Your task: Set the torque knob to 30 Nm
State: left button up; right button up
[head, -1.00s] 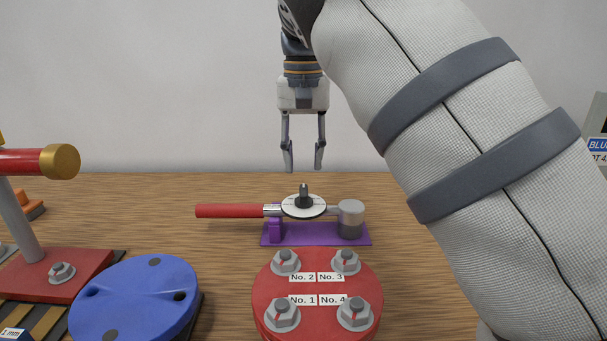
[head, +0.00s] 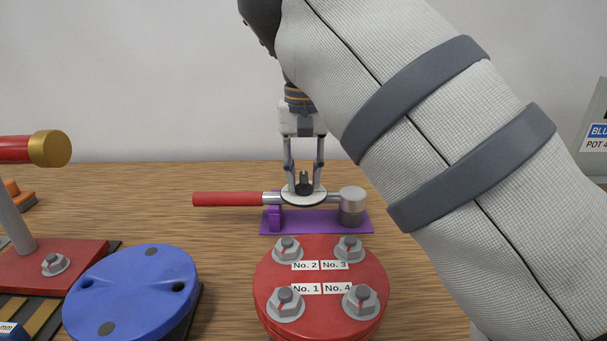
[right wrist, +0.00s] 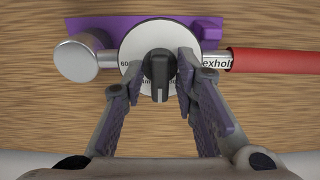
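The torque wrench lies across its purple stand (head: 315,221), with a red handle (head: 228,199) to the left and a grey cylindrical head (head: 352,203) to the right. A white round dial (head: 304,200) sits midway, with the dark torque knob (head: 304,186) standing on it. In the right wrist view the knob (right wrist: 159,70) has its pointer bar toward the bottom of the picture; most dial marks are hidden or too small to read. My right gripper (head: 304,180) points down, open, with its fingers on either side of the knob. My left gripper is out of view.
A red flange (head: 320,275) with several bolts, labelled No. 1 to No. 4, stands in front of the stand. A blue disc (head: 130,295) and a red valve base (head: 45,265) are at left. My right arm covers the right side.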

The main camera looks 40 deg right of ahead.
aim_at(304, 177)
grip_shut()
jog(key=shift+r+n+p, duration=0.3)
jog(key=shift+n+p, duration=0.05)
jog(key=shift+n, duration=0.15)
jog(key=shift+f+n+p, duration=0.15)
jog(key=shift+n+p, duration=0.2)
jog(key=shift+n, duration=0.75)
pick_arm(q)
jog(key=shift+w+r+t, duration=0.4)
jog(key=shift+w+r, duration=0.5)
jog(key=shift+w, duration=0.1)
pick_arm(e)
jog(key=shift+f, duration=0.15)
jog(key=n, duration=0.6)
jog(key=shift+n, duration=0.3)
jog(key=shift+o, duration=2.4)
grip_release()
jog(key=shift+r, duration=3.05)
